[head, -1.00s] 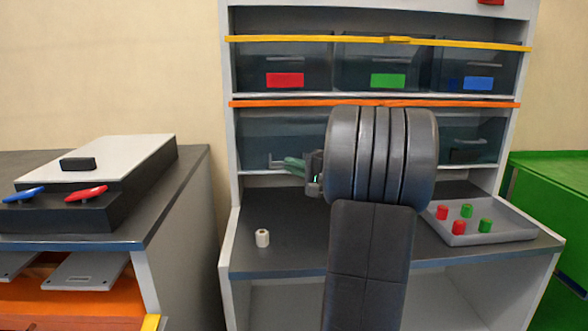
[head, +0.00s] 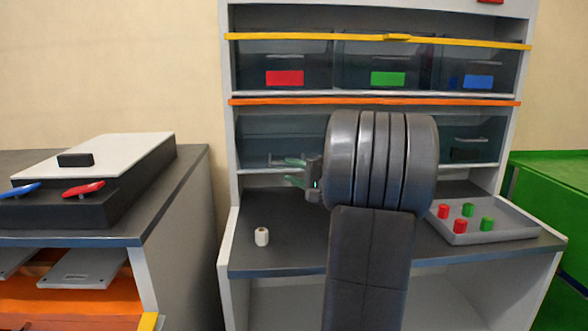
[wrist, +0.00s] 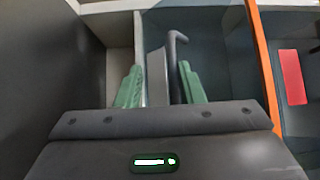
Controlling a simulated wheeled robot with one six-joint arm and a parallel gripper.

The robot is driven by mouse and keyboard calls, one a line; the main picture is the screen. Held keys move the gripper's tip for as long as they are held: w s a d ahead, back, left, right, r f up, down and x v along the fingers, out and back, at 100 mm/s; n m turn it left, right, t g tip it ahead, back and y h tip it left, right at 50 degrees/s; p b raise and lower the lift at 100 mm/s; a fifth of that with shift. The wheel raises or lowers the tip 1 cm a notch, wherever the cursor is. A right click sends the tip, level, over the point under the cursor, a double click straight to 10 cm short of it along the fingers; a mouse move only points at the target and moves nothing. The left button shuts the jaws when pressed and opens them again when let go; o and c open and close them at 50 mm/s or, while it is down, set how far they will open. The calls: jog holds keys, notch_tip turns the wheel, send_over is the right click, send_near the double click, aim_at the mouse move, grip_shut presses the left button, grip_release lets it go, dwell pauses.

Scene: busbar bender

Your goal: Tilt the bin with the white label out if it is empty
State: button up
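The lower left bin (head: 256,150) is a dark see-through bin under the orange strip. Its front looks tipped outward, with its handle lower than that of the lower right bin. My gripper (head: 295,172) is in front of it with its green fingers apart. In the wrist view, my gripper (wrist: 157,85) is open, with the bin's dark handle (wrist: 175,50) and a pale panel (wrist: 156,75) between the fingers. I cannot tell if the fingers touch the handle, or if the pale panel is the white label. The bin's contents cannot be made out.
Upper bins carry red (head: 284,78), green (head: 388,79) and blue (head: 478,82) labels. A grey tray (head: 490,232) at right holds red and green pieces. My arm hides the lower middle of the rack.

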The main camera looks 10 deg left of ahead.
jog(key=shift+r, duration=0.15)
dwell(0.3)
jog(key=p+v, duration=0.2)
jog(key=v, duration=1.1)
jog(key=shift+d+p, duration=0.4)
jog(key=shift+a, duration=0.1)
jog(key=b+x, duration=0.2)
jog(key=x, duration=1.1)
jog(key=shift+a+r, duration=0.15)
jog(key=shift+a, duration=0.2)
jog(key=shift+b, duration=0.3)
